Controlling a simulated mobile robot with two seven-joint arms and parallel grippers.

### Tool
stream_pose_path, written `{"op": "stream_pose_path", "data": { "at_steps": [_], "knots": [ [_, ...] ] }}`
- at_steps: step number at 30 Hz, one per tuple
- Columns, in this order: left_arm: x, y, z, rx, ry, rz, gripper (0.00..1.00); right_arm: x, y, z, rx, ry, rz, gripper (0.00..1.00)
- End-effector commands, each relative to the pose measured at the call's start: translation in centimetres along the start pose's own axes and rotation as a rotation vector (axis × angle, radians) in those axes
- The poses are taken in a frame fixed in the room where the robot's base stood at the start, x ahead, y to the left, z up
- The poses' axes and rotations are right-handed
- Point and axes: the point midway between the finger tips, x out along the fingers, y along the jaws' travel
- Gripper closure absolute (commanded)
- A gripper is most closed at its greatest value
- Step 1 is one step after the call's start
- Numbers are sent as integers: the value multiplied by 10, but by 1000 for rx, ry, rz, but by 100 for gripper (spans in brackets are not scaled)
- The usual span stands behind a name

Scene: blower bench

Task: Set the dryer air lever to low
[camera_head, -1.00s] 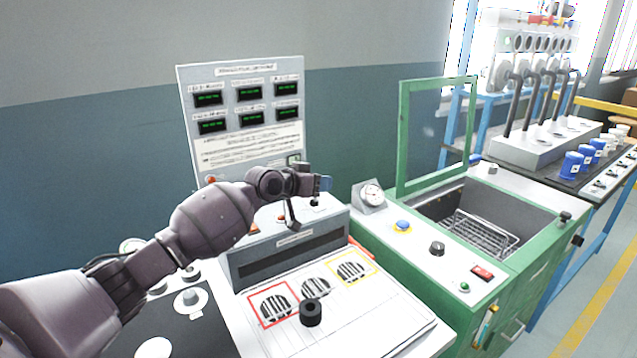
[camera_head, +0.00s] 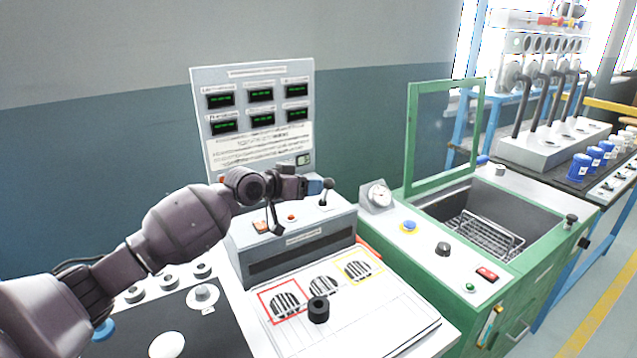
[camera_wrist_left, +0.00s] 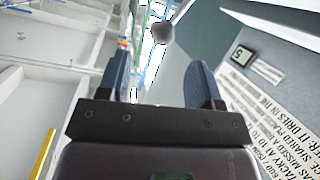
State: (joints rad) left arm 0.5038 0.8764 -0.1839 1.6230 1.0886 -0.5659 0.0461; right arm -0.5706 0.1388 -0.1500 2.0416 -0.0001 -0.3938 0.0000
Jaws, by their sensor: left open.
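The lever (camera_head: 327,185), a thin stalk with a dark round knob, stands up from the top of the grey dryer box (camera_head: 290,250) in the head view. My left gripper (camera_head: 318,186) is just left of the knob, its blue fingers pointing toward it. In the left wrist view the two blue fingers (camera_wrist_left: 160,75) are apart with nothing between them. The round grey knob (camera_wrist_left: 162,33) shows ahead, in line with the gap; contact cannot be seen. I cannot read any lever setting marks. My right gripper is not in view.
A display panel (camera_head: 257,112) stands behind the box. A red button (camera_head: 291,218) and an orange switch (camera_head: 260,227) sit beside the lever. A gauge (camera_head: 377,195) and a green-framed basin (camera_head: 490,215) are to the right. A black knob (camera_head: 318,309) stands in front.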

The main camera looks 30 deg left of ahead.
Motion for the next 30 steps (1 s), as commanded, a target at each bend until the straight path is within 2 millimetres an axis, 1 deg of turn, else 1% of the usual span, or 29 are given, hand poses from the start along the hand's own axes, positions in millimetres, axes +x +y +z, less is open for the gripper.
{"op": "stream_pose_path", "data": {
  "at_steps": [1, 3, 9, 30],
  "knots": [
    [-9, 0, -1, 3, -1, 0, 41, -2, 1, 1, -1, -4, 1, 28],
    [-17, 0, 0, 2, -1, 0, 41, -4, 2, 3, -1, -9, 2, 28],
    [-30, 0, 1, 0, -1, 0, 41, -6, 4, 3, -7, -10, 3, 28],
    [-31, 0, 1, 0, -1, 1, 41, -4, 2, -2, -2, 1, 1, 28]
  ]
}}
